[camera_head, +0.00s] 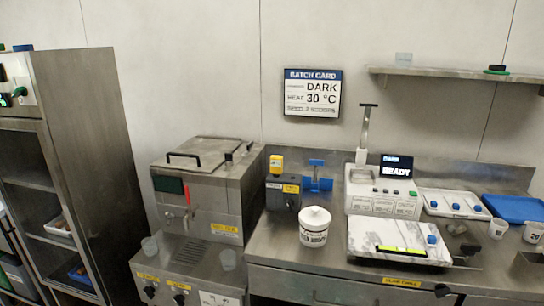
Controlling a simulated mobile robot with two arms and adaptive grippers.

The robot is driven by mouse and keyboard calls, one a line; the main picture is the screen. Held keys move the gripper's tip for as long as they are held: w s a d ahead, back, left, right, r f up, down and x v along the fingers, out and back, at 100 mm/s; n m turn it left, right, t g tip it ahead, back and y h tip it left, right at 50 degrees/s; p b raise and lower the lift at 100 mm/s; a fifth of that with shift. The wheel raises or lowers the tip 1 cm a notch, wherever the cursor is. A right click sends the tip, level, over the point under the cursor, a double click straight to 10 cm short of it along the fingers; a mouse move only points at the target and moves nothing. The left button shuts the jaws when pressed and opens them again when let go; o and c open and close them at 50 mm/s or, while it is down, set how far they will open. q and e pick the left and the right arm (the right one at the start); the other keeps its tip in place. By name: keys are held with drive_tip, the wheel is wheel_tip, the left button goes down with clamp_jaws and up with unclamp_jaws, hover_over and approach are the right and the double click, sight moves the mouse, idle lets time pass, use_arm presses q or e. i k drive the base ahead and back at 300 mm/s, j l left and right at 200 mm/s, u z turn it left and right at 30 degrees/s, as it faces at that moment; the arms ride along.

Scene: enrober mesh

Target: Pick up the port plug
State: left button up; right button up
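I cannot tell for sure which item is the port plug. Small candidates lie on the right of the steel counter (300,258): a grey piece (457,229) and a darker piece (468,248) beside the marbled slab. Blue knob-like pieces stand on the slab (432,239) and on the white tray behind it (477,209). A black knob-like part (443,290) shows at the counter's front edge. Neither of my grippers is in view.
A steel tank machine (205,190) stands left of the counter. A white lidded tub (315,226), a white machine with a READY screen (396,168), a blue tray (515,208) and clear cups (498,229) crowd the counter. A steel rack (90,150) stands far left.

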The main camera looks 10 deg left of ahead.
sight(229, 158)
drive_tip(key=j+z, duration=0.45)
drive_tip(key=j, duration=0.3)
drive_tip(key=j+z, duration=0.5)
drive_tip(key=j, duration=0.25)
